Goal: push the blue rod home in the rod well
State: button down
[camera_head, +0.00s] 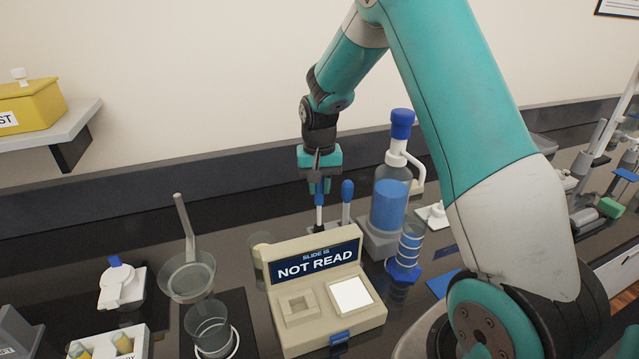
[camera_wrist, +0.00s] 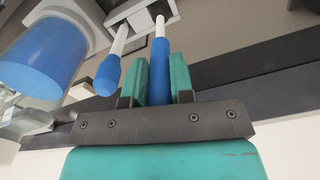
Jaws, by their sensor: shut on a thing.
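My gripper (camera_head: 320,187) points down behind the slide reader and is shut on a rod with a blue handle and white shaft (camera_head: 319,214). In the wrist view, the blue handle (camera_wrist: 159,72) sits between the two green fingers. A second blue-topped rod (camera_head: 347,190) stands just right of it in the head view, and left of it in the wrist view (camera_wrist: 108,76). Both rods rise over a grey holder (camera_head: 320,229), the likely rod well, partly hidden by the reader. I cannot tell how deep the held rod's lower end sits.
The slide reader (camera_head: 290,310), showing "NOT READ", stands in front of the rods. A bottle of blue liquid with a pump (camera_head: 389,205) stands close on the right. Glass beakers (camera_head: 209,326) are at front left. A wall (camera_head: 200,100) is behind.

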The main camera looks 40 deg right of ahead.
aim_at(319, 204)
jog(key=shift+f+b, duration=1.3)
jog(key=shift+f, duration=0.85)
jog(key=c, duration=0.9)
grip_release()
notch_tip(319, 204, up, 18)
jog(key=b, duration=0.3)
jog(key=shift+f, duration=0.2)
